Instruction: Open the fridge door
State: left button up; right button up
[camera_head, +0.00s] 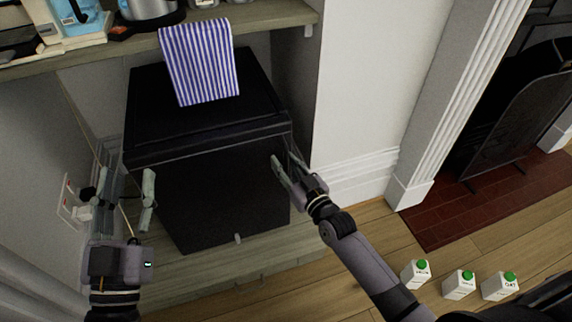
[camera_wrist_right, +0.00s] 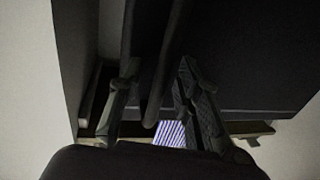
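The black fridge (camera_head: 215,195) stands low under a wooden shelf, its front facing me. Its door looks closed against the body. My right gripper (camera_head: 285,165) is at the right edge of the fridge's front, its fingers apart. In the right wrist view the right gripper's fingers (camera_wrist_right: 160,95) stand on either side of a dark upright bar or edge of the fridge (camera_wrist_right: 157,60); I cannot tell whether they touch it. My left gripper (camera_head: 128,195) is open and empty in front of the fridge's left side.
A blue-striped towel (camera_head: 202,62) hangs from the wooden shelf (camera_head: 265,17) over the fridge top. A wall socket with plugs (camera_head: 75,207) is at left. Several white cartons with green caps (camera_head: 459,284) stand on the floor at lower right. A fireplace (camera_head: 520,120) is further right.

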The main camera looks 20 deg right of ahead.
grip_shut()
dwell(0.4)
dwell(0.5)
